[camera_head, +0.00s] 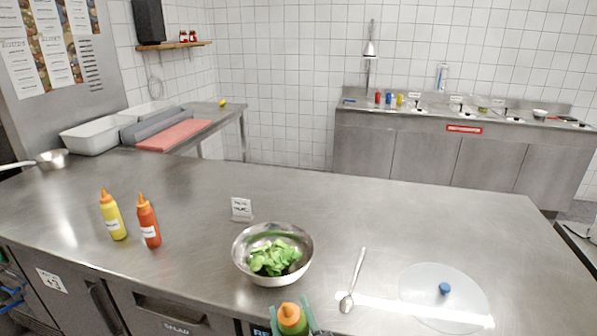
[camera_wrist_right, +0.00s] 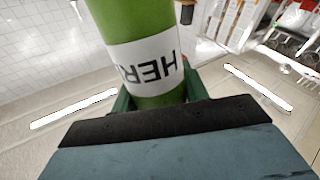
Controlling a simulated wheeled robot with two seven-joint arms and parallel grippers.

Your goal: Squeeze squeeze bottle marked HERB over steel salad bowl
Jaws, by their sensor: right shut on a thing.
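The steel salad bowl (camera_head: 240,262) stands on the steel counter with green leaves (camera_head: 273,257) in it. My right gripper (camera_head: 292,327) is at the bottom edge of the head view, in front of the bowl and apart from it. It is shut on the green squeeze bottle marked HERB, whose orange nozzle (camera_head: 289,310) points up. The right wrist view shows the green bottle (camera_wrist_right: 135,22) with its white HERB label between the fingers of the right gripper (camera_wrist_right: 155,98). The bottle's lower part is hidden in the head view. My left gripper is not in view.
Yellow (camera_head: 112,216) and red (camera_head: 149,222) squeeze bottles stand on the counter (camera_head: 200,195) left of the bowl. A small white sign (camera_head: 241,208) stands behind the bowl. A spoon (camera_head: 354,280) and a clear lid with a blue knob (camera_head: 445,288) lie to the right.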

